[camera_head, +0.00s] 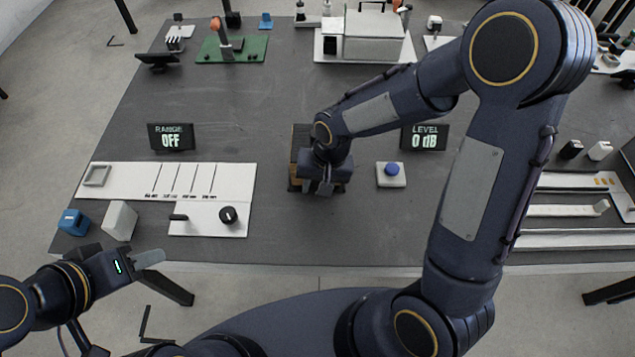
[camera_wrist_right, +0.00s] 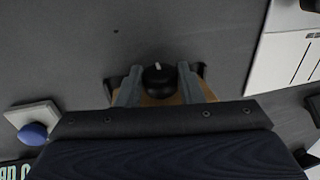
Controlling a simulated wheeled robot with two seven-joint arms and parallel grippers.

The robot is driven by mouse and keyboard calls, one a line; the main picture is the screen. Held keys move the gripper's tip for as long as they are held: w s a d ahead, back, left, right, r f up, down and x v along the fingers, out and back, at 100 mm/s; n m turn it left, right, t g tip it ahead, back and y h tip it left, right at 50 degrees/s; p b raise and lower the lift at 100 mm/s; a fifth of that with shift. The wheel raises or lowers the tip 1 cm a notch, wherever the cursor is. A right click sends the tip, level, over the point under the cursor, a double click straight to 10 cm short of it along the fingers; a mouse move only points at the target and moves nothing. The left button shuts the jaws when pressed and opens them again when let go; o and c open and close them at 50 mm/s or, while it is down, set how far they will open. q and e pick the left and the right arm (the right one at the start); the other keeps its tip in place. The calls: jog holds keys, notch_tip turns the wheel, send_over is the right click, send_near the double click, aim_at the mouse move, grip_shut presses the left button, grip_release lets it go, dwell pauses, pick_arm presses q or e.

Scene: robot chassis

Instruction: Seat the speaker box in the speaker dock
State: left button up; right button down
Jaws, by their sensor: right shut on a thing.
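The speaker box is a brown, wood-coloured block (camera_head: 295,157), mostly hidden under my right gripper (camera_head: 325,186) at the middle of the table. In the right wrist view, the fingers of my right gripper (camera_wrist_right: 160,85) close on either side of a black round part with a white mark (camera_wrist_right: 158,80), with brown surface (camera_wrist_right: 205,92) around it. Dark pieces, apparently of the speaker dock (camera_wrist_right: 112,86), show beside the fingers. Whether the box rests fully in the dock is hidden. My left gripper (camera_head: 150,259) is off the table's front left, seen side-on and apart from everything.
A white panel with a black knob (camera_head: 228,215) lies left, near a blue block (camera_head: 73,222) and a white block (camera_head: 120,220). A blue button on a white base (camera_head: 391,170) stands right of the box. Displays read OFF (camera_head: 171,137) and 0 dB (camera_head: 424,138).

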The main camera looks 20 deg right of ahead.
jog(key=shift+f+b, duration=0.35)
jog(key=shift+f, duration=0.1)
dwell(0.5)
jog(key=c, duration=0.9)
grip_release()
jog(key=shift+s+d+r+p, duration=0.1)
jog(key=shift+d+r, duration=0.1)
jog(key=shift+r, duration=1.1)
jog(key=shift+s+d+r+p, duration=0.1)
jog(key=shift+d+r, duration=0.15)
jog(key=shift+r, duration=1)
jog(key=shift+s+d+r+p, duration=0.1)
jog(key=shift+d+r, duration=0.1)
jog(key=shift+r, duration=1.1)
jog(key=shift+r, duration=0.1)
